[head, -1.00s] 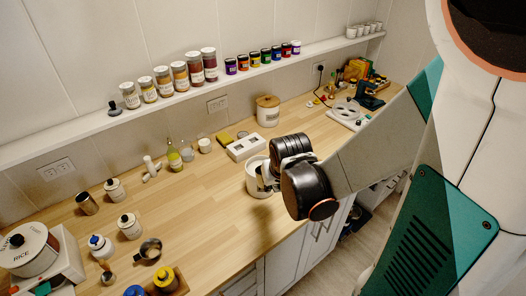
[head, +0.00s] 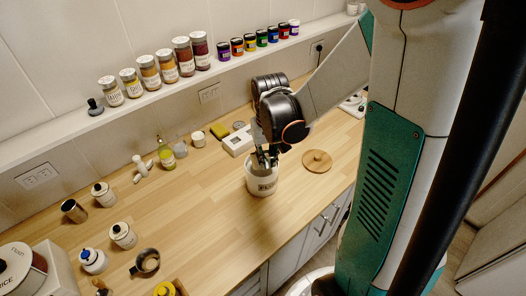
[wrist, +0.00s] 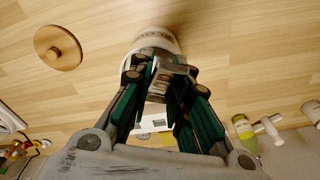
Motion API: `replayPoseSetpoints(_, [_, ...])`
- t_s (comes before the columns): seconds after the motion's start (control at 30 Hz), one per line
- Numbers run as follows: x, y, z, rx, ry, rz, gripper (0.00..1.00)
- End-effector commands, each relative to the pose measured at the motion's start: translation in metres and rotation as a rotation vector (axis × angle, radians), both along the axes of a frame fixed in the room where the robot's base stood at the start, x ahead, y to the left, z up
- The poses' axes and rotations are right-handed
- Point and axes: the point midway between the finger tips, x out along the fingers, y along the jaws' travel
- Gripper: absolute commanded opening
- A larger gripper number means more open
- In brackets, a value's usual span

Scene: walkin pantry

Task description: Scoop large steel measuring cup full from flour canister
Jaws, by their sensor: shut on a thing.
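The flour canister (head: 262,184) is a white, labelled, open pot standing near the counter's front edge. It also shows past my fingers in the wrist view (wrist: 154,38). My gripper (head: 266,158) points down at the canister's mouth; the wrist view shows its fingers (wrist: 160,82) closed around a grey metallic piece. This seems to be the steel measuring cup (wrist: 158,88); its bowl is mostly hidden, and I cannot tell how deep it sits or whether it holds flour. A round wooden lid with a knob (head: 317,161) lies on the counter right of the canister.
A white box (head: 238,141) and a yellow-green bottle (head: 166,154) stand behind. White lidded jars (head: 122,235), a steel tumbler (head: 73,210) and a dark metal cup (head: 146,262) stand at left. A shelf of jars (head: 184,56) runs along the wall. The counter left of the canister is clear.

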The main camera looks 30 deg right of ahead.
Motion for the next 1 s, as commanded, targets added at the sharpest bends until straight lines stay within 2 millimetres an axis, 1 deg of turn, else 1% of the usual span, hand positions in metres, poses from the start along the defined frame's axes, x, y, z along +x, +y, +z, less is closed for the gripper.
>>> replayPoseSetpoints(0.03, [0.005,-0.001,-0.001,0.01,0.037,0.0,0.0])
replayPoseSetpoints(0.27, [0.014,-0.004,-0.006,0.057,0.203,0.0,0.0])
replayPoseSetpoints(1.0, [0.019,-0.005,-0.047,0.054,0.195,0.0,0.0])
